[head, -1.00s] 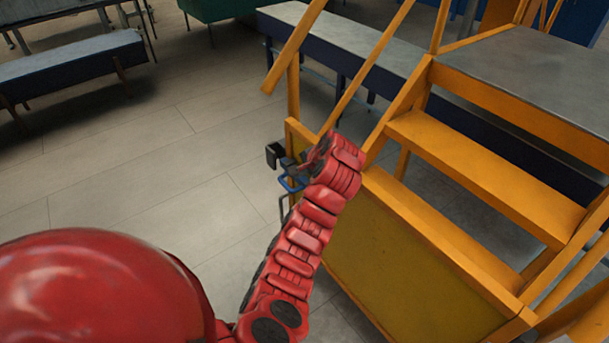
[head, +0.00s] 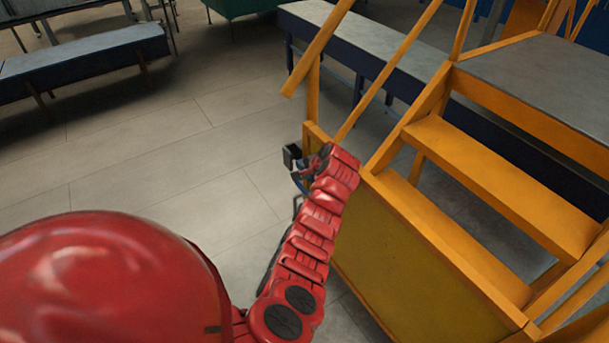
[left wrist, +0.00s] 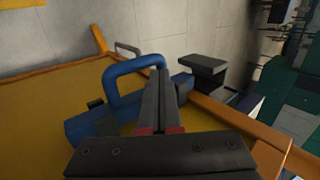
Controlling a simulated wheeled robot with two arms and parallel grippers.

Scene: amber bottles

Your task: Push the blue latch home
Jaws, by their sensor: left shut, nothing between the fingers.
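The blue latch (left wrist: 98,122) is on the yellow panel of the orange stair frame, with a looped blue handle and a bar reaching right. In the head view only a bit of its blue (head: 300,184) shows beside my wrist. A dark bracket (left wrist: 203,74) stands at the bar's right end, on the frame's edge; it also shows in the head view (head: 291,156). My left gripper (left wrist: 160,75) is shut and empty, its fingers in front of the latch beside the loop's right side. I cannot tell whether they touch it. My right gripper is not in view.
The orange stairs (head: 500,185) rise to the right, with rails leaning over the latch. A long bench (head: 365,50) stands behind, and another bench (head: 85,68) is at the upper left. The tiled floor left of the stairs is clear.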

